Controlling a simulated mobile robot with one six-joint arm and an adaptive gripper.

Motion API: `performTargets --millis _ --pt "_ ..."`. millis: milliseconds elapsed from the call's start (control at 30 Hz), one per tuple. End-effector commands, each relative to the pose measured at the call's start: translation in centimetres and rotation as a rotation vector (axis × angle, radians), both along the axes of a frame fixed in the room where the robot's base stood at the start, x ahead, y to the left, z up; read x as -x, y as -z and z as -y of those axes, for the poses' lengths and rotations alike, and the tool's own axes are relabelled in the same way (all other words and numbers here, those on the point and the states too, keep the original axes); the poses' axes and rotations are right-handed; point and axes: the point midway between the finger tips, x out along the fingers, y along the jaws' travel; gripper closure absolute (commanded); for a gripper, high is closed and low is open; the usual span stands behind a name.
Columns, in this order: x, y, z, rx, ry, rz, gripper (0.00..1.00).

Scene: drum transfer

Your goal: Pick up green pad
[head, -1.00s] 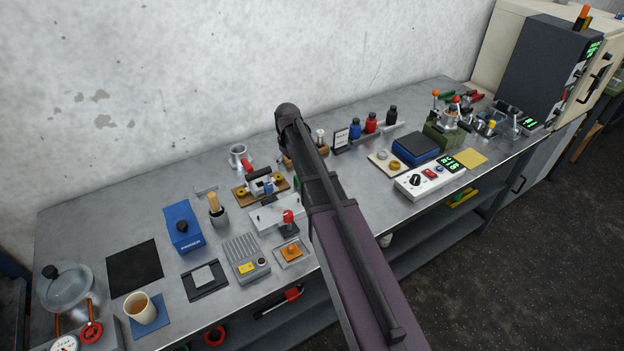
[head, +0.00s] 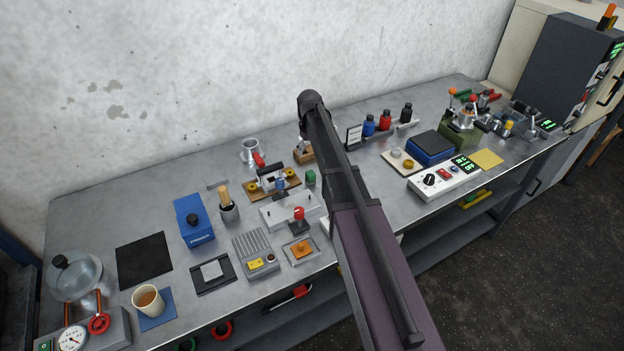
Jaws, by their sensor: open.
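A small green block (head: 311,178), the only loose green piece I can make out as the pad, stands on the metal bench (head: 105,205) near its middle. It is just left of my dark arm, right of a wooden stand with yellow rollers (head: 272,184) and behind a light grey plate (head: 278,214). Nothing is seen touching it from above. My arm crosses the view from the bottom right up to its joint above the bench's back edge. My gripper does not show; it is out of sight, so its distance to the green block cannot be told.
A red-knobbed lever (head: 299,214) stands in front of the green block. A wooden block (head: 304,156) is behind it. A blue box (head: 194,219) and a cup (head: 148,300) are to the left. A white control box (head: 443,180) is to the right.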

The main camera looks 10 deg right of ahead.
Motion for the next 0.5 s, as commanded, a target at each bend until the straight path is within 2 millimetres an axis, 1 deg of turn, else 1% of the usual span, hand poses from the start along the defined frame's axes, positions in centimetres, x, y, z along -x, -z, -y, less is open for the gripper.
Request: performTargets --millis 33,500 --pt "0.0 0.8 0.0 0.0 0.0 0.0 0.14" --pt "0.0 4.5 -0.1 0.0 -0.001 0.0 0.14"
